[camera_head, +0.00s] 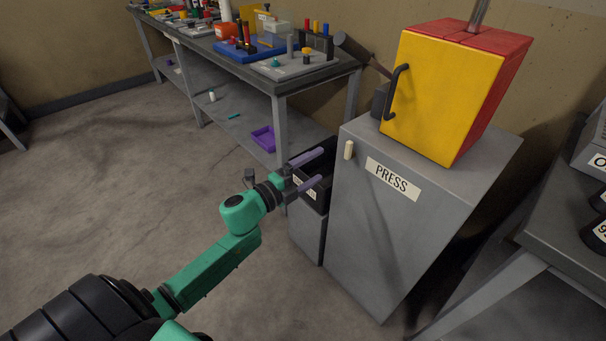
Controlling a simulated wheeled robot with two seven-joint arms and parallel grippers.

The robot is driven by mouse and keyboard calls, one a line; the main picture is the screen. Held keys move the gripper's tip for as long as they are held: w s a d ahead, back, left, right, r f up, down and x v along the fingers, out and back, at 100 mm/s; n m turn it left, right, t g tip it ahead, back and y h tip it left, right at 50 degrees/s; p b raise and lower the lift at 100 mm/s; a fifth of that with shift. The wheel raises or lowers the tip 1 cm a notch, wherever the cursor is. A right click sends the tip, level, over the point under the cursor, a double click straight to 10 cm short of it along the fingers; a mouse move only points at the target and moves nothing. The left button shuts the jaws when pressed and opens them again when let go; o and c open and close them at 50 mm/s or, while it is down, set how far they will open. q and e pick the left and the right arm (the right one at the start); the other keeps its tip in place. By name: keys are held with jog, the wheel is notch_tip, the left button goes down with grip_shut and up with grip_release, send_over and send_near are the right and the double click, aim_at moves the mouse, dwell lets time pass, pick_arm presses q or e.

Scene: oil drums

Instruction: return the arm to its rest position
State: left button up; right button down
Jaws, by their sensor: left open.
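My left arm comes in from the lower left, green with black joints. Its left gripper (318,168) is open, with two purple fingers apart and nothing seen between them. The fingers are over or in front of a black bin (318,198) beside the grey press cabinet. The gripper partly covers the bin and its label, and I cannot tell whether it touches the bin. My right gripper is not in view.
The grey cabinet (360,240) marked PRESS carries a yellow and red box (440,95) with a black handle. A workbench (290,83) with several tools stands behind. A purple tray (264,138) lies on its lower shelf. Another table (560,235) stands at right. The floor at left is clear.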

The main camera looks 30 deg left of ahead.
pick_arm(q)
jog(key=v, duration=0.3)
jog(key=shift+s+a, duration=0.15)
jog(key=shift+s, duration=0.2)
jog(key=s+a+f+n+g+y+p, duration=0.2)
jog(key=s+a+f+n, duration=0.15)
jog(key=f, duration=0.55)
jog(key=s+a+f+n+g+y+p, duration=0.25)
jog(key=f+n, duration=0.25)
jog(key=f, duration=0.3)
jog(key=s+a+f+n+g+y+p, duration=0.1)
jog(key=s+a+f+n+y, duration=0.2)
jog(key=f, duration=0.6)
jog(key=s+d+f+n+g+p, duration=0.1)
jog(key=s+f, duration=0.4)
jog(key=s, duration=0.5)
jog(key=s+d+f+n+g+p, duration=0.2)
jog(key=s+d+f+n+g, duration=0.2)
jog(key=s, duration=0.6)
jog(key=s+d+f+n+g+p, duration=0.1)
jog(key=s+d+f+n+g, duration=0.1)
jog(key=s+f+g, duration=0.3)
jog(key=s+f+n, duration=0.1)
jog(key=s+f, duration=0.1)
jog(key=s, duration=0.2)
jog(key=shift+s+d+f+h+p, duration=0.25)
jog(key=shift+s+f+h+p, duration=0.1)
jog(key=shift+s+p, duration=0.05)
